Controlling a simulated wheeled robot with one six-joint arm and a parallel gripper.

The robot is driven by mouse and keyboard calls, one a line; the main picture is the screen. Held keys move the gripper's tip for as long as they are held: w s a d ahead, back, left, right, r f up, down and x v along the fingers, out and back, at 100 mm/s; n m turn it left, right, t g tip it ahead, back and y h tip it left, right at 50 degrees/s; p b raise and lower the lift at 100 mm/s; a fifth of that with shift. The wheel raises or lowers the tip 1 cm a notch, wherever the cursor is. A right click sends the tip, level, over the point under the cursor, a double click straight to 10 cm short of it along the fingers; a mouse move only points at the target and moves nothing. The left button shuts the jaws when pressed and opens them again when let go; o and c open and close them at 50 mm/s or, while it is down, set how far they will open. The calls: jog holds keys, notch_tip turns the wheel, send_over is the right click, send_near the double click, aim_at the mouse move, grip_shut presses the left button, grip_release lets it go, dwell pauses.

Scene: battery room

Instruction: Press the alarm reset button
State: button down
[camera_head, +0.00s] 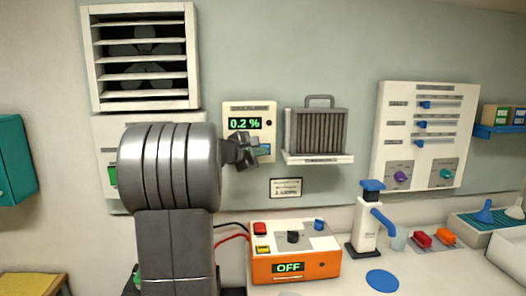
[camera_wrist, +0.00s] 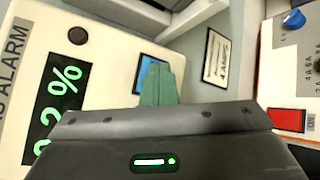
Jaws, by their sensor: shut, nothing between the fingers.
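The gas alarm (camera_head: 232,108) is a cream wall box with a green "0.2 %" display (camera_head: 244,124). In the wrist view its face (camera_wrist: 105,70) fills the left side, turned sideways, with the display (camera_wrist: 60,95) and a dark round part (camera_wrist: 78,36). A blue button-like patch (camera_head: 265,147) is low on the box and also shows in the wrist view (camera_wrist: 146,62). My gripper (camera_head: 250,151) is shut and empty in front of the box's lower part. Its green fingertips (camera_wrist: 158,72) overlap the blue patch and partly hide it. I cannot tell whether they touch it.
A rack with a dark finned block (camera_head: 319,130) is right of the alarm. A framed notice (camera_head: 286,187) hangs below. An orange box reading "OFF" (camera_head: 294,268) stands on the bench beneath, with a blue-topped pump (camera_head: 366,230) to its right. A louvred fan (camera_head: 142,55) is upper left.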

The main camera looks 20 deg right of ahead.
dwell(0.3)
jog(key=shift+s+a+b, duration=0.2)
jog(key=shift+s+b, duration=0.35)
jog(key=shift+s, duration=0.2)
jog(key=s+b, duration=0.1)
jog(key=s, duration=0.1)
jog(key=s+a+b, duration=0.1)
jog(key=s, duration=0.2)
jog(key=shift+a, duration=0.15)
jog(key=shift+w, duration=0.15)
dwell(0.4)
jog(key=p, duration=0.1)
jog(key=w+p, duration=0.1)
jog(key=p, duration=0.1)
jog(key=shift+w+d+r, duration=0.2)
jog(key=shift+w+d, duration=0.05)
jog(key=shift+d, duration=0.05)
